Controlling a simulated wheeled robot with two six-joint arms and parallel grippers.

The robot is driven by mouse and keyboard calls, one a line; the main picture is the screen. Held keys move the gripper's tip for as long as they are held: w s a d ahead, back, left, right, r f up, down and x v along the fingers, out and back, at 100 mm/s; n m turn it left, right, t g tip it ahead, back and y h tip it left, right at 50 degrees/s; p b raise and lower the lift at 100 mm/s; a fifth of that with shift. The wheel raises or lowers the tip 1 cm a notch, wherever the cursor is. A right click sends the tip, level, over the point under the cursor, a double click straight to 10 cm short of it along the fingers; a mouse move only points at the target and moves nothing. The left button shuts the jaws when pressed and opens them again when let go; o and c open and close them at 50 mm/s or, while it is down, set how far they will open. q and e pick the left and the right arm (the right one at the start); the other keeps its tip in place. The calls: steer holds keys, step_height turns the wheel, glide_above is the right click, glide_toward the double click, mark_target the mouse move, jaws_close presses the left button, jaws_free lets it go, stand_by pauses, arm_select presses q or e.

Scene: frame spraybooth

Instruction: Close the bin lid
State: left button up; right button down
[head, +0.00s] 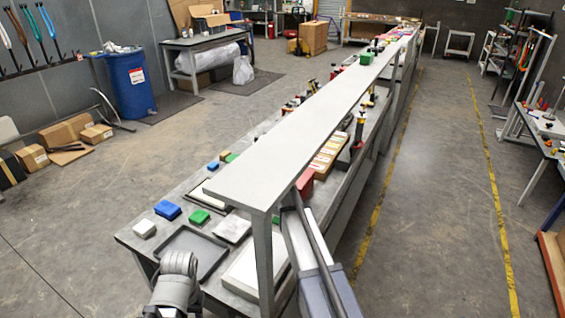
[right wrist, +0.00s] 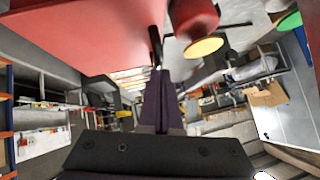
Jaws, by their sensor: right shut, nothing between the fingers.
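A red box-like thing (head: 305,184), possibly the bin, sits under the long raised shelf in the head view, partly hidden by the shelf and its post. In the right wrist view a large flat red surface (right wrist: 85,35) fills the upper left; I cannot tell whether it is the lid or the bin's side. My right gripper (right wrist: 163,75) is shut and empty, its tips close to the red surface's right edge; I cannot tell whether they touch. In the head view my right arm reaches toward the red thing.
The long bench (head: 180,225) carries blocks and a dark tray (head: 192,252) beneath the raised shelf (head: 290,140). A red cylinder with a yellow end (right wrist: 203,45) is close to the right gripper. A blue barrel (head: 130,85) stands far left. The right aisle floor is clear.

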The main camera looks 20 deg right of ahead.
steer(key=shift+a, duration=0.1)
stand_by(0.4)
steer(key=shift+s+a+r+p, duration=0.25)
steer(key=shift+s+r+p, duration=0.15)
steer(key=shift+p, duration=0.2)
steer(key=p+v, duration=0.4)
steer(key=v, duration=0.2)
steer(key=shift+r, duration=0.2)
steer(key=shift+s, duration=0.15)
